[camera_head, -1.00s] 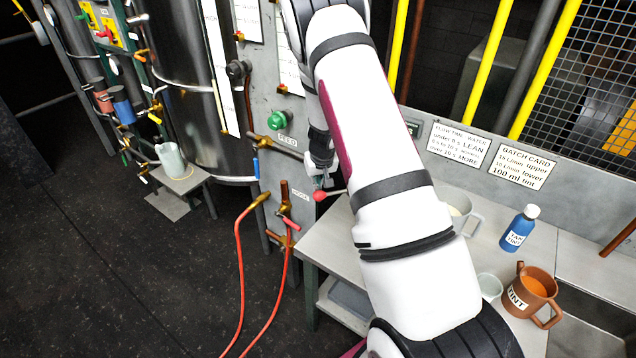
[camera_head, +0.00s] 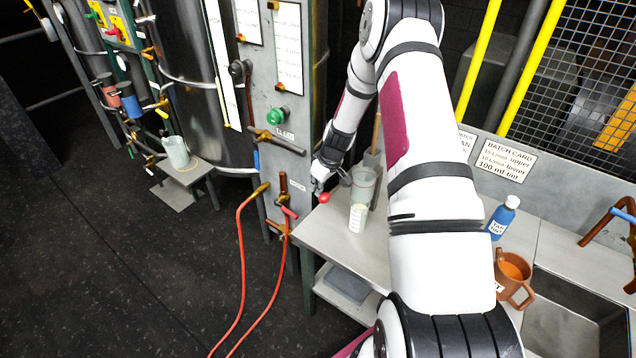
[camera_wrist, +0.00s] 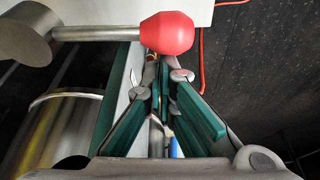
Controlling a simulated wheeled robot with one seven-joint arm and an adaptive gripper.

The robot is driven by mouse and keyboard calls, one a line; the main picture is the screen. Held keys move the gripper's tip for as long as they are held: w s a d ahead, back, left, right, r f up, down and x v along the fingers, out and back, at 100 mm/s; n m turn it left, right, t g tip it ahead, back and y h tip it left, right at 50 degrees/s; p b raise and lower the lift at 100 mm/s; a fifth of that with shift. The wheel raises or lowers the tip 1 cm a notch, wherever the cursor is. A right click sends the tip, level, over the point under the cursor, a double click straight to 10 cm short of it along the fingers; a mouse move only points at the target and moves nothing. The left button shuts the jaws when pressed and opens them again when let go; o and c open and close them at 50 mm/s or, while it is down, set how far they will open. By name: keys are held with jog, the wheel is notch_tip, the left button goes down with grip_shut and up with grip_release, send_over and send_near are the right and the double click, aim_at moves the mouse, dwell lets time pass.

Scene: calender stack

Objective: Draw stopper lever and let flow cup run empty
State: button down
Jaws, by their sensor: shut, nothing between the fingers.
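The stopper lever is a thin grey rod with a red knob (camera_head: 324,198) over the table's left edge. In the wrist view the knob (camera_wrist: 166,33) sits just beyond my fingertips, and the rod (camera_wrist: 95,33) runs left to a grey cylindrical part (camera_wrist: 25,38). My gripper (camera_head: 317,188) points down beside the knob; its fingers (camera_wrist: 162,76) are shut and empty. I cannot tell if they touch the knob. A grey cup (camera_head: 364,182), apparently the flow cup, stands behind a clear graduated cylinder (camera_head: 357,218). My arm partly hides that area, and the cup's contents are not visible.
The metal table (camera_head: 330,238) holds a blue bottle (camera_head: 501,220) and a brown jug (camera_head: 512,278) at right. A panel with a green knob (camera_head: 277,116) and valves stands left of my gripper. Red hoses (camera_head: 240,270) hang to the dark floor, which is open at left.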

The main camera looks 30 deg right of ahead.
jog(key=shift+s+n+p, duration=0.3)
jog(key=shift+s+n, duration=0.35)
jog(key=shift+n, duration=0.05)
